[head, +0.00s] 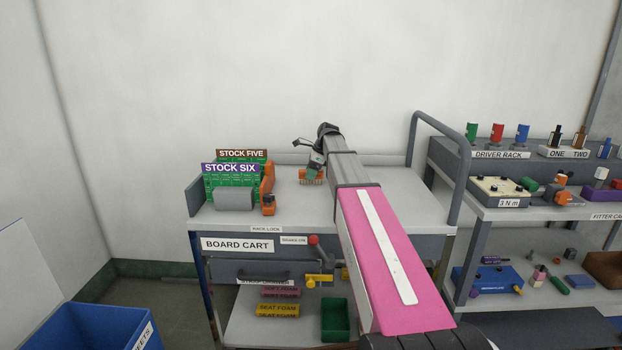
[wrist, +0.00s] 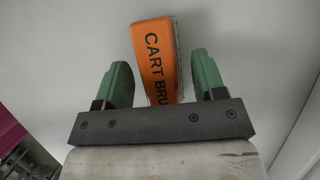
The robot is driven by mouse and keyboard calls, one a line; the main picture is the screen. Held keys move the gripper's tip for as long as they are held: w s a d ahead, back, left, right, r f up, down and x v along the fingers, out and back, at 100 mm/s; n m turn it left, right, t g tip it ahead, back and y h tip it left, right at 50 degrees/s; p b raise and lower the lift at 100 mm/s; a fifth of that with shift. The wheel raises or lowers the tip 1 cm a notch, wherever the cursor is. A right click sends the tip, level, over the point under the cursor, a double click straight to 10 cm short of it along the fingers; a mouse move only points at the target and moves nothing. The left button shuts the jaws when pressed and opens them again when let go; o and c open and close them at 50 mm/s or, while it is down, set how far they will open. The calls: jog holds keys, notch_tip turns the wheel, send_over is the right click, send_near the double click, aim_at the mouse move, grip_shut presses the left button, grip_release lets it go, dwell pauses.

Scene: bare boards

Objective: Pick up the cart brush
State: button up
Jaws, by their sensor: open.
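The cart brush (wrist: 156,58) is an orange block lettered "CART BRU", the rest of the lettering being hidden. In the wrist view it lies between the two green fingers of my gripper (wrist: 162,80), with a gap on each side, and its near end is hidden behind the gripper's dark bar. In the head view the brush (head: 311,178) shows as a small orange piece with pale bristles on the board cart's top (head: 350,212). My gripper (head: 312,164) is open just above it, its fingers partly hidden by my arm.
Green boards labelled "STOCK FIVE" and "STOCK SIX" (head: 230,180) stand left on the cart, with a grey block (head: 233,199) and an orange clamp-like part (head: 268,190). A grey handle rail (head: 411,145) rises at the cart's right. The cart top around the brush is clear.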

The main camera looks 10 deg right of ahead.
jog(key=shift+f, duration=0.15)
dwell(0.3)
jog(key=c, duration=0.9)
jog(key=shift+o, duration=0.2)
notch_tip(320, 180, up, 5)
jog(key=s+a+r, duration=0.5)
jog(key=s+r, duration=0.1)
jog(key=s, duration=0.4)
jog(key=shift+s+r, duration=0.25)
jog(key=shift+s, duration=0.05)
